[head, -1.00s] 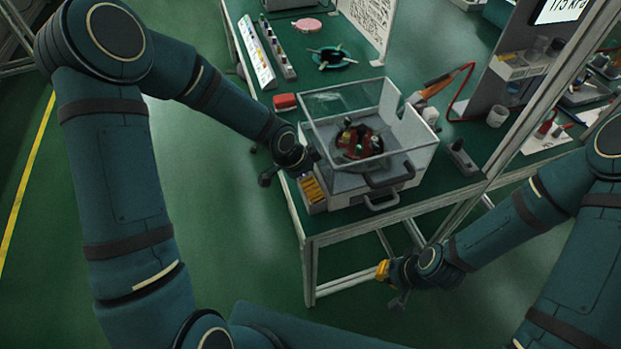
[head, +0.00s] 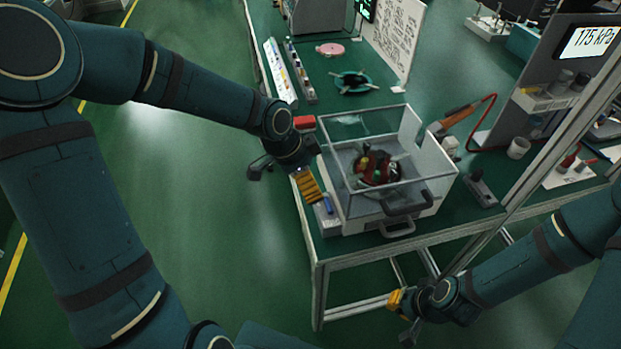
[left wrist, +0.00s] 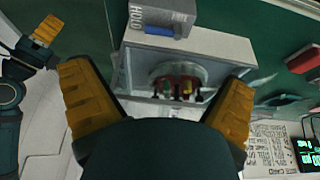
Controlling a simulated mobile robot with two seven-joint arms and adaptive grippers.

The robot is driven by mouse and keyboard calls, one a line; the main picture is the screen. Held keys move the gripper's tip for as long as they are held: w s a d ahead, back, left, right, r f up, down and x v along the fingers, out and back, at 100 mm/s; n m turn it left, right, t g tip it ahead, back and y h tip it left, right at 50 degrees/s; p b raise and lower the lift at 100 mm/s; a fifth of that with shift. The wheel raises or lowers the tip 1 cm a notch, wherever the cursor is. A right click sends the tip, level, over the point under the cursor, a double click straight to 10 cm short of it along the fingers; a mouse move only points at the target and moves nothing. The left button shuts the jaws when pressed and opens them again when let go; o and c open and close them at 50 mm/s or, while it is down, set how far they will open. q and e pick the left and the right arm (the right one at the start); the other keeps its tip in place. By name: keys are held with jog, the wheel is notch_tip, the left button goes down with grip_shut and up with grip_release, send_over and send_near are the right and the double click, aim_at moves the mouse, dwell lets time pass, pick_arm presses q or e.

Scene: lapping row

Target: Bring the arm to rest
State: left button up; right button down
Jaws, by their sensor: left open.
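My left gripper (head: 308,186) hangs at the near left corner of the clear-walled machine (head: 352,192). One orange finger shows in the head view. In the left wrist view its two orange fingers (left wrist: 160,108) are wide apart with nothing between them. The machine, with red parts inside, shows beyond them. I cannot tell whether the finger touches the machine. My right gripper (head: 398,302) is low, in front of the bench's near edge. Its orange fingertips show, but their spacing is unclear. In the left wrist view it appears at the upper left (left wrist: 45,30).
The green bench (head: 300,22) carries a red box (head: 304,122), a row of small bottles (head: 300,70), a teal ring-shaped fixture (head: 355,82) and an orange-handled tool (head: 458,115). A metal post (head: 530,190) rises at the right. The floor left of the bench is clear.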

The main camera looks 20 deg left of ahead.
pick_arm(q)
jog(key=shift+f, duration=0.1)
jog(key=n+h, duration=0.1)
jog(key=n, duration=0.2)
send_over(325, 254)
jog(key=w+a, duration=0.4)
notch_tip(325, 254, down, 8)
jog(key=s+f+n, duration=0.1)
jog(key=f, duration=0.1)
jog(key=s+d+f+n, duration=0.1)
jog(key=s+f+n, duration=0.1)
jog(key=f, duration=0.1)
jog(key=s+d+f+n+g, duration=0.1)
jog(key=f, duration=0.1)
jog(key=shift+s+d+f+n+h, duration=0.2)
jog(key=shift+f+n+h, duration=0.1)
jog(key=shift+f+h, duration=0.1)
jog(key=s+f+n+g+y, duration=0.1)
jog(key=s+f+n, duration=0.6)
jog(key=s+f, duration=0.35)
jog(key=w+d+r+m+t, duration=0.1)
jog(key=w+d+r+m, duration=0.1)
jog(key=w+r, duration=0.2)
jog(key=shift+w+d+r, duration=0.15)
jog(key=shift+w+r, duration=0.15)
jog(key=shift+r, duration=0.45)
